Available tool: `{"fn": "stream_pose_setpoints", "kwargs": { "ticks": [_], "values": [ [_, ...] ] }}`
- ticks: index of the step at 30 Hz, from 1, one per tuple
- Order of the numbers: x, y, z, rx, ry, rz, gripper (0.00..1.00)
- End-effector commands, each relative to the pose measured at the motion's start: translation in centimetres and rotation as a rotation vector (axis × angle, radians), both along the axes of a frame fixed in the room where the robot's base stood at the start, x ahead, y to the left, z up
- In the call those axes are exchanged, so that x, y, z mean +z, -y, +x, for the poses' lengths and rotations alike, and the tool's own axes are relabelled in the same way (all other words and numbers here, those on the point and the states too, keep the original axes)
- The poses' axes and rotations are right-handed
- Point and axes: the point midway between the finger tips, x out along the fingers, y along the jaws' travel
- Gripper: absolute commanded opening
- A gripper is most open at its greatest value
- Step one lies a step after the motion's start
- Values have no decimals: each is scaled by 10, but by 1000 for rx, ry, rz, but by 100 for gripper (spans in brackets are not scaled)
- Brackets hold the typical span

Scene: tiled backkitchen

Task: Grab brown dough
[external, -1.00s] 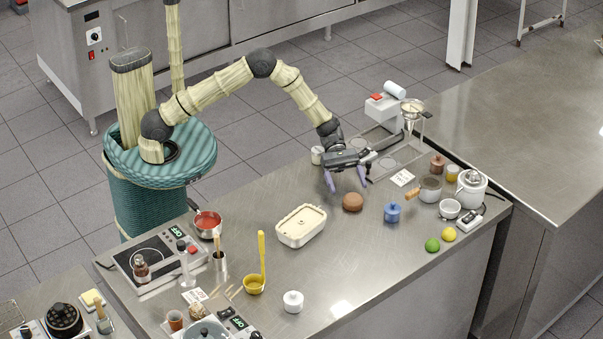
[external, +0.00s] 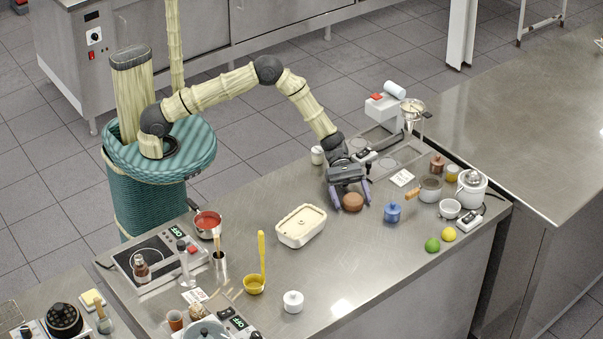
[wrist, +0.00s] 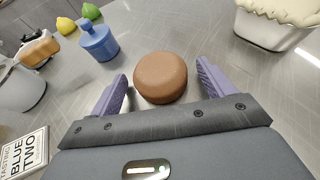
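The brown dough (external: 353,202) is a round, smooth, thick disc lying on the steel counter. In the wrist view the dough (wrist: 161,77) sits ahead of and between my two purple fingers, with a gap on each side. My gripper (external: 351,201) is open and low over the counter, with one finger on either side of the dough. In the wrist view my gripper (wrist: 160,88) is empty, and neither finger touches the dough.
A cream rectangular dish (external: 301,227) stands to the left. A pan (external: 430,190), a lime (external: 432,245) and a lemon (external: 449,234) are farther right. The counter in front is clear.

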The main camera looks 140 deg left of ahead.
Motion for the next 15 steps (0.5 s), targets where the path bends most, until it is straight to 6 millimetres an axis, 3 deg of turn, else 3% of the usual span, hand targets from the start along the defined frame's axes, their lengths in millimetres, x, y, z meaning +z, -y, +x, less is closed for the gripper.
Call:
{"fn": "stream_pose_setpoints", "kwargs": {
  "ticks": [1, 7, 15],
  "values": [
    [0, 0, 0, 0, 0, 0, 71],
    [0, 0, 0, 0, 0, 0, 32],
    [2, 0, 0, 0, 1, 0, 32]
  ]
}}
